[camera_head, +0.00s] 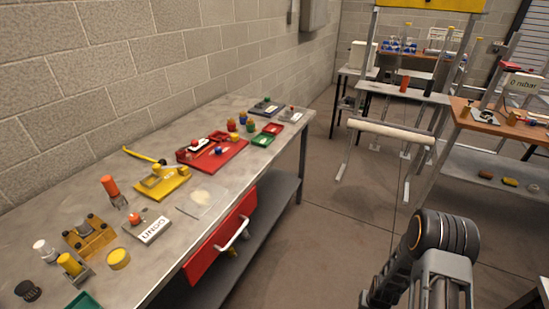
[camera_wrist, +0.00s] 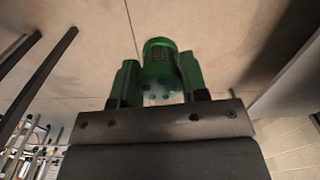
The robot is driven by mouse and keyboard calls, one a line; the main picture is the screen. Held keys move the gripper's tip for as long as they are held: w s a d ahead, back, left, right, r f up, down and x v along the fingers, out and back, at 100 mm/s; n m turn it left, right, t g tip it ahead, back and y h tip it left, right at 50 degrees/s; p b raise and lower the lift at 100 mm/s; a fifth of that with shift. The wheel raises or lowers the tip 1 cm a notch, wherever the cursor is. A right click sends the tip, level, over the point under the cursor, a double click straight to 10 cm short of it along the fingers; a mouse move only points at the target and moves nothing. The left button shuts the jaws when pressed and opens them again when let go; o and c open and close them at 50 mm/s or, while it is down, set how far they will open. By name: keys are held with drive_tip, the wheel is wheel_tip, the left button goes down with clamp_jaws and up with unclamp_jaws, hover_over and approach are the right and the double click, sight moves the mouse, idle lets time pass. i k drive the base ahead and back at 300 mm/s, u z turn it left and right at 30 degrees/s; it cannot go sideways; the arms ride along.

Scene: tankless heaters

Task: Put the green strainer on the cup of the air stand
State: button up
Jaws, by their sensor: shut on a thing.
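The green strainer (camera_wrist: 158,52) is a short green cylinder with slotted sides and a face with several small holes, seen in the wrist view. My gripper (camera_wrist: 160,75) is shut on it, with one green finger on each side. Bare floor lies behind it. In the head view my arm is at the lower right, and the gripper and strainer cannot be made out there. A stand with a display reading "0" and a pressure unit (camera_head: 524,85) is on the wooden-topped table at the right; it may be the air stand. I cannot make out its cup.
A long metal bench (camera_head: 100,180) along the left wall holds several tools, trays and coloured parts, with an open red drawer (camera_head: 222,240) at its front. A rail on legs (camera_head: 390,130) stands mid-room. The wooden-topped table (camera_head: 490,118) is at the right. Floor between is clear.

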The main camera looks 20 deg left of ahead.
sight(162, 178)
drive_tip(key=i, duration=1.4)
drive_tip(key=u, duration=1.45)
